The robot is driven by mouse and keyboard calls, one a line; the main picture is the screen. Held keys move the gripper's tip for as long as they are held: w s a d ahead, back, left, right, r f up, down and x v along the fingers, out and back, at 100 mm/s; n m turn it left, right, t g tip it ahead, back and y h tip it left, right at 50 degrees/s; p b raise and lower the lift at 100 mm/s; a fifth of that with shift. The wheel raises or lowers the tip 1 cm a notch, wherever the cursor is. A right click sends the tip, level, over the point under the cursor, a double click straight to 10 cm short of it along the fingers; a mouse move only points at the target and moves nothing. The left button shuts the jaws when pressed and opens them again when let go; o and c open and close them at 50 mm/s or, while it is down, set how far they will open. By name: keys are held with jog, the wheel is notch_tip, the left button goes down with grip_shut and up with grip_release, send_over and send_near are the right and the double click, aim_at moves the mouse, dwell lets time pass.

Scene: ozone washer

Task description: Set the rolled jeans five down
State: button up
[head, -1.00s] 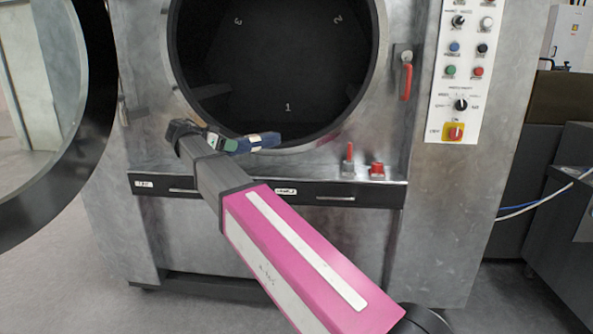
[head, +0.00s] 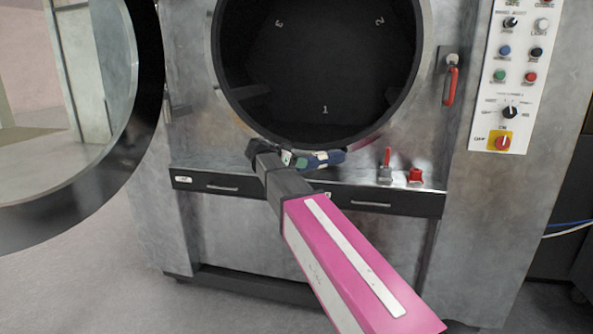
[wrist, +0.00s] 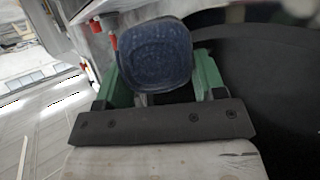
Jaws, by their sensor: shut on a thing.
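The rolled jeans (head: 322,159) are a small dark blue roll, seen in the head view just below the washer's round opening. In the wrist view the end of the blue roll (wrist: 154,55) sits between the two green fingers. My gripper (head: 300,160) is shut on the roll, also seen in the wrist view (wrist: 160,80). The roll is held in front of the lower rim of the drum opening (head: 330,70). I cannot tell whether it touches the rim. The drum looks dark and empty, with compartments marked 1, 2 and 3.
The round washer door (head: 152,120) stands open at the left. A red door handle (head: 450,86) and red-handled fittings (head: 414,176) stick out at the right. A control panel (head: 512,75) is at the upper right. Bare floor (head: 90,290) shows at the lower left.

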jog(key=shift+f, duration=1.7)
jog(key=o, duration=1.1)
jog(key=shift+o, duration=0.2)
